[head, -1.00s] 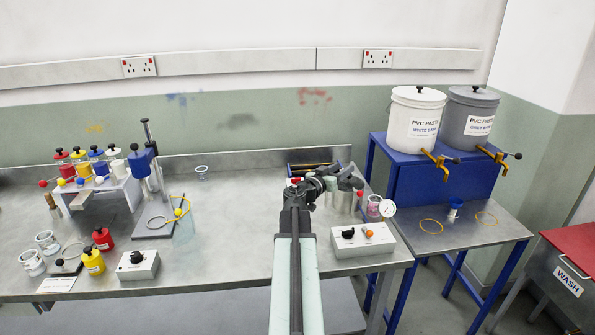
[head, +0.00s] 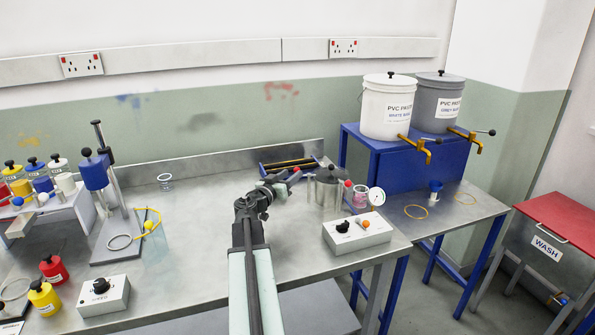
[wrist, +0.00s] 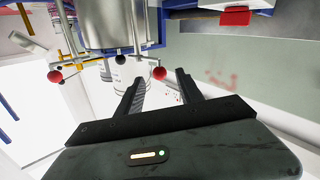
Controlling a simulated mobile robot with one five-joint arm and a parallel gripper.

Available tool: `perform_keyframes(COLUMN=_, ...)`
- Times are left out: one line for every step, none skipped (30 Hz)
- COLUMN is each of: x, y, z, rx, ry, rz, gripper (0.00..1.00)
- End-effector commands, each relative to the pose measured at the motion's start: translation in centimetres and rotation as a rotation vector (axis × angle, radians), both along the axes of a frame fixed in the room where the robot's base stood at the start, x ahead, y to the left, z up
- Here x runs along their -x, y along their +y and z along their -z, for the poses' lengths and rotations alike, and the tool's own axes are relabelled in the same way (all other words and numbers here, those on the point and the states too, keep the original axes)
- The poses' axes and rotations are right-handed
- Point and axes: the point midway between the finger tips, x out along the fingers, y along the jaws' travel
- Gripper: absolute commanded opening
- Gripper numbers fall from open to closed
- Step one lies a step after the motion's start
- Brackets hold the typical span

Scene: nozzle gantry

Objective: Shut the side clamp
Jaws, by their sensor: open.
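A steel pot (head: 326,196) with a dark lid stands near the bench's back right. A red ball knob (head: 348,184) shows at its right side. In the wrist view the pot (wrist: 112,28) fills the top, with a red ball (wrist: 159,73) and another red ball (wrist: 55,76) on thin levers below it. I cannot tell which lever is the side clamp. My gripper (head: 293,178) is left of the pot in the head view. In the wrist view my gripper (wrist: 160,74) is open and empty. The nearer red ball lines up between its fingertips; its distance is unclear.
A dark rack (head: 290,166) lies behind my gripper. The bench middle is clear. Paste buckets (head: 388,108) stand at the back right.

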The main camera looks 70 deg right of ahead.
Motion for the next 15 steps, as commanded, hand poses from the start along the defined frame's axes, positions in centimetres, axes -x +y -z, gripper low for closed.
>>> perform_keyframes(x=0.0, y=-0.3, z=0.0, rx=0.0, ry=0.0, rz=0.0, gripper=0.44)
perform_keyframes(x=0.0, y=-0.5, z=0.0, rx=0.0, ry=0.0, rz=0.0, gripper=0.44)
perform_keyframes(x=0.1, y=-0.9, z=0.0, rx=0.0, ry=0.0, rz=0.001, gripper=0.44)
perform_keyframes(x=0.1, y=-1.2, z=0.0, rx=0.0, ry=0.0, rz=0.001, gripper=0.44)
perform_keyframes(x=0.2, y=-1.7, z=0.0, rx=0.0, ry=0.0, rz=0.001, gripper=0.44)
perform_keyframes(x=0.3, y=-2.3, z=0.0, rx=0.0, ry=0.0, rz=0.001, gripper=0.44)
perform_keyframes(x=0.4, y=-2.8, z=0.0, rx=0.0, ry=0.0, rz=0.001, gripper=0.44)
perform_keyframes(x=0.5, y=-3.4, z=0.0, rx=0.0, ry=0.0, rz=0.001, gripper=0.44)
perform_keyframes(x=0.6, y=-4.2, z=0.0, rx=0.0, ry=0.0, rz=0.001, gripper=0.44)
perform_keyframes(x=0.7, y=-4.8, z=0.0, rx=0.0, ry=0.0, rz=0.001, gripper=0.44)
perform_keyframes(x=0.8, y=-5.4, z=0.0, rx=0.0, ry=0.0, rz=0.001, gripper=0.44)
perform_keyframes(x=0.9, y=-6.1, z=0.0, rx=0.0, ry=0.0, rz=0.001, gripper=0.44)
perform_keyframes(x=1.0, y=-6.5, z=0.0, rx=0.0, ry=0.0, rz=0.001, gripper=0.44)
perform_keyframes(x=1.1, y=-6.9, z=0.0, rx=0.0, ry=0.0, rz=0.001, gripper=0.44)
perform_keyframes(x=1.2, y=-7.3, z=0.0, rx=0.0, ry=0.0, rz=0.0, gripper=0.44)
